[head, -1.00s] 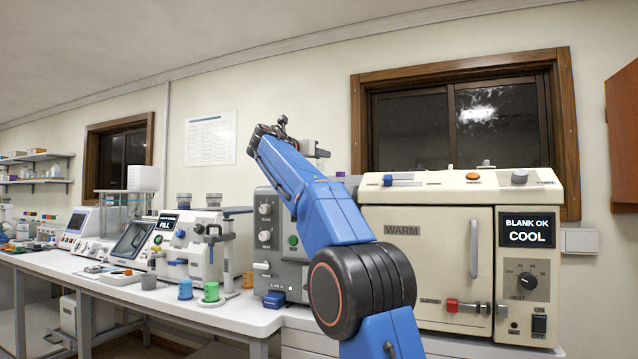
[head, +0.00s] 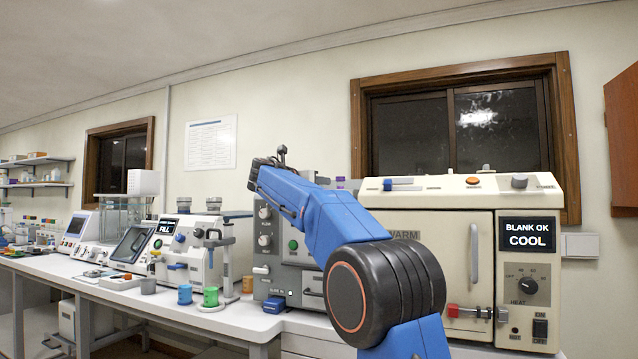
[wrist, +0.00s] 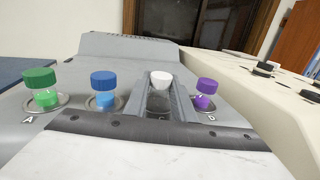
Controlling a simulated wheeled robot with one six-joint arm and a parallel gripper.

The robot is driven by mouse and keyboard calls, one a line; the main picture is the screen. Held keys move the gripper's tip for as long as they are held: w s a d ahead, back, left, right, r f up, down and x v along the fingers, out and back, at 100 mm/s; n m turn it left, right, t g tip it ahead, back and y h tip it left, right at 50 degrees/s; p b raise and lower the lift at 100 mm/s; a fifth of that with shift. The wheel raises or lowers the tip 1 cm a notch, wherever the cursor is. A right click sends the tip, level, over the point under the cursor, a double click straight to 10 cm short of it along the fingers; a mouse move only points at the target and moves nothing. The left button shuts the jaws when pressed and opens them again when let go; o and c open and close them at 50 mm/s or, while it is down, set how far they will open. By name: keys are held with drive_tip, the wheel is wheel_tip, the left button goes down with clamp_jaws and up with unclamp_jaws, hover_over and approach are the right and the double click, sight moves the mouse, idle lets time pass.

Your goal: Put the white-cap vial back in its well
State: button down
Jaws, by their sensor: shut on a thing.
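In the wrist view, the white-cap vial (wrist: 160,79) is between the fingers of my gripper (wrist: 163,92), which is shut on it. The white cap shows at the top; the lower part of the vial is largely hidden by the fingers. It stands upright, in line with the row of wells on the grey top surface (wrist: 66,116). I cannot tell whether its base is inside the well. In the head view my blue arm reaches up to the grey instrument (head: 270,262); the gripper and the vial are hidden there.
A green-cap vial (wrist: 41,88) and a blue-cap vial (wrist: 104,90) stand to the left of my gripper. A purple-cap vial (wrist: 204,93) stands close on the right. The cream oven (head: 445,270) is beside the grey instrument. Coloured cups stand on the white bench (head: 240,322).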

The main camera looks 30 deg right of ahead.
drive_tip(key=shift+f, duration=0.2)
drive_tip(key=c, duration=1.5)
unclamp_jaws()
drive_tip(key=shift+r, duration=0.25)
drive_tip(key=v, duration=1.2)
